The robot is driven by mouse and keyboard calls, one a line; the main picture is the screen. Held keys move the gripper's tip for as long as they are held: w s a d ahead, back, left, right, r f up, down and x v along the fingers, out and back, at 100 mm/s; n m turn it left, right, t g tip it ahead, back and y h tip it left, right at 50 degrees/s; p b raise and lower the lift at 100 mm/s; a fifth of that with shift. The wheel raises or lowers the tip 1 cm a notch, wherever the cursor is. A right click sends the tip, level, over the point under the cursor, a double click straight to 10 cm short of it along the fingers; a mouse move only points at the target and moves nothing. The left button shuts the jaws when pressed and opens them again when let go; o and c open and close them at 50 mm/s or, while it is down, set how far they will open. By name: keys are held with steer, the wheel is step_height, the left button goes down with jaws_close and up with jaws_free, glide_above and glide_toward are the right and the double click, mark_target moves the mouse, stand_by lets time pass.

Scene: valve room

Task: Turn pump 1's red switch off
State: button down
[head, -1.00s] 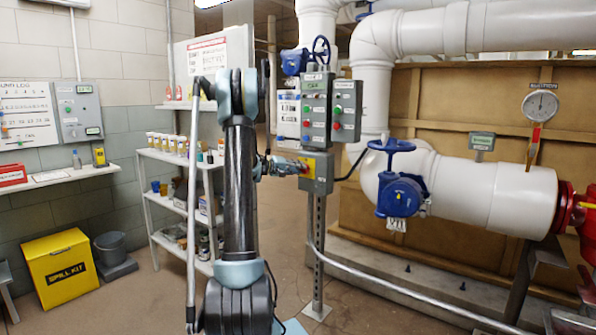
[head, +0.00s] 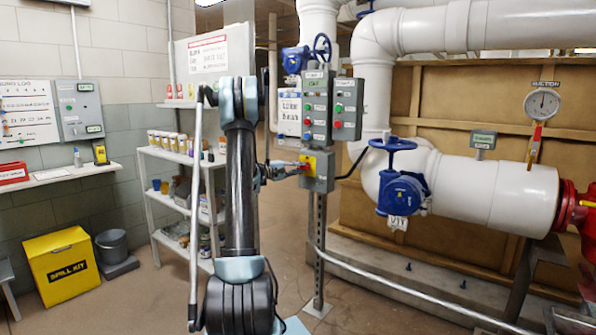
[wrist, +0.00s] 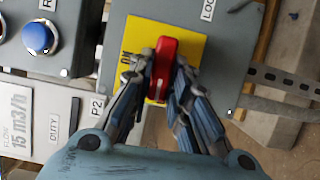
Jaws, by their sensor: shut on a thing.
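The red switch (wrist: 163,68) is a narrow knob on a yellow plate (wrist: 190,42), on the front of a grey box. Its long side runs roughly up and down in the wrist view. An ON mark (wrist: 127,70) shows just left of it. My gripper (wrist: 163,75) is shut on the knob, with one finger on each side of its lower part. In the head view my gripper (head: 300,169) meets the yellow plate (head: 310,162) from the left, and the knob is mostly hidden there.
Above the switch box are two grey button boxes (head: 317,107) on the same post (head: 319,245). A blue valve wheel (head: 392,145) and white pipes stand close on the right. A blue button (wrist: 38,38) is near my gripper. A shelf (head: 175,200) stands left of my arm.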

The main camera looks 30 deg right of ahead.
steer(key=shift+w+f, duration=0.1)
steer(key=c, duration=1.5)
jaws_free()
steer(key=a, duration=1.2)
steer(key=shift+f, duration=0.1)
steer(key=shift+a, duration=0.1)
